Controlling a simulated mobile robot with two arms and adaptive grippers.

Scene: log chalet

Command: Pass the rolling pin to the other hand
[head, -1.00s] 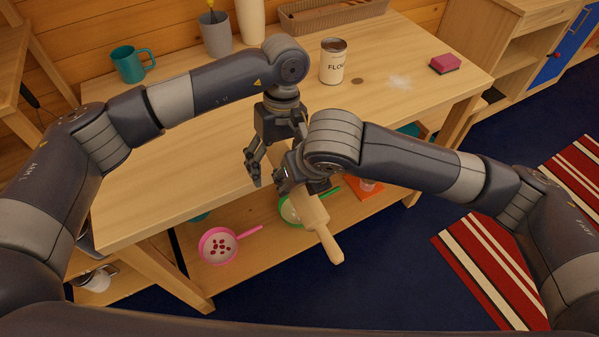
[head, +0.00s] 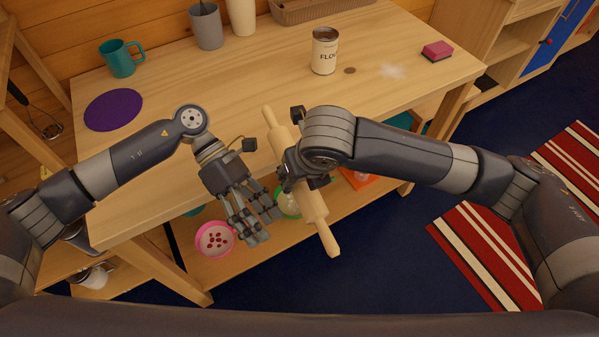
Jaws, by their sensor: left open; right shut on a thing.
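The wooden rolling pin (head: 315,207) is held in the air in front of the table's front edge, slanting from upper left to lower right. My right gripper (head: 292,178) is shut on it around the middle of its length. The fingers partly hide the pin there. My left gripper (head: 258,222) is open and empty, just left of the pin and lower in the picture. Its fingers point down and to the right, apart from the pin as far as I can see.
On the wooden table (head: 190,90) stand a teal mug (head: 121,58), a grey cup (head: 206,26), a flour can (head: 325,51) and a pink sponge (head: 437,51). A purple round mat (head: 113,110) lies at left. A pink strainer (head: 215,239) is on the lower shelf.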

